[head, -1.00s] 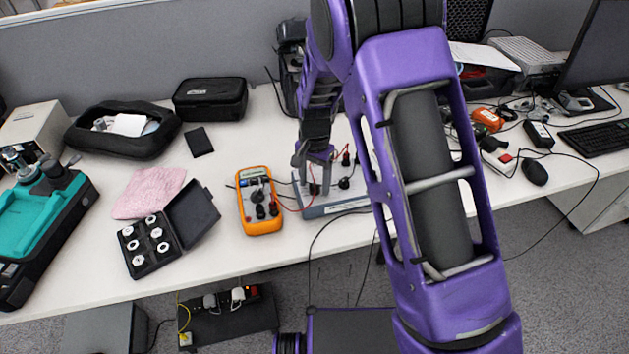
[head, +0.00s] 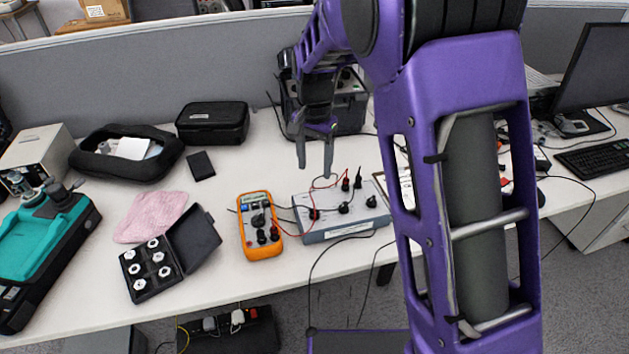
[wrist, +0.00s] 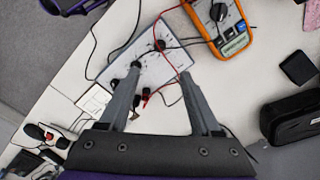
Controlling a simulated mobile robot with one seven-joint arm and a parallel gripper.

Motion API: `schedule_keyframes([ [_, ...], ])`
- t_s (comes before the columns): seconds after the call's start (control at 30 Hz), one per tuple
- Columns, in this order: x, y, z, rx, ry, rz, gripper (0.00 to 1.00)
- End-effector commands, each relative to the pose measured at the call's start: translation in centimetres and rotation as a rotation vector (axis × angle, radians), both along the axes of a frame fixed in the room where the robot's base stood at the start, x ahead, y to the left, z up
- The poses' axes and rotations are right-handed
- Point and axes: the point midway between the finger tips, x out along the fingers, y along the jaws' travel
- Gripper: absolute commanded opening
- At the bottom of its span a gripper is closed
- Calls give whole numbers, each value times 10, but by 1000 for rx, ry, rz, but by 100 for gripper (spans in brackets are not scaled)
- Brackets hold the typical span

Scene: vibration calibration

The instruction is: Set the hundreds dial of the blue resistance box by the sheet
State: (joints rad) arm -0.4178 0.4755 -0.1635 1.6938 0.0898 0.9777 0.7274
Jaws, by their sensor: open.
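The resistance box (head: 330,228) stands near the table's front edge, with a blue-grey body and a pale top panel. Its top carries a row of black dials: a left one (head: 313,213), a middle one (head: 343,207) and a right one (head: 371,201). Their markings are too small to read, so I cannot tell which is the hundreds dial. A white sheet (head: 405,187) lies right of the box, partly hidden by my arm. My gripper (head: 315,169) is open and empty above the box's back left part. In the wrist view its fingertips (wrist: 160,71) frame the box panel (wrist: 155,65).
An orange multimeter (head: 258,240) stands left of the box, joined by red and black leads. Plugs (head: 345,185) stand up from the box's back edge. An open black weight case (head: 150,285) and a pink cloth (head: 150,215) lie farther left. A dark instrument (head: 350,105) stands behind.

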Motion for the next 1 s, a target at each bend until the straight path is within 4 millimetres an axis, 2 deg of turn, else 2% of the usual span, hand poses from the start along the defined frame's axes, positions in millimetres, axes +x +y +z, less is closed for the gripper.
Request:
schedule_keyframes([
  [0.03, 0, 0, 10, 0, -1, 0, 65],
  [0.2, 0, 0, 28, 1, 0, 0, 65],
  [0.77, 1, -1, 34, -3, -6, -2, 65],
  [0.87, 13, -10, 50, -27, -68, -21, 65],
  [0.97, 38, -33, 89, -78, -210, -67, 65],
  [1.0, 50, -45, 112, -100, -287, -93, 65],
])
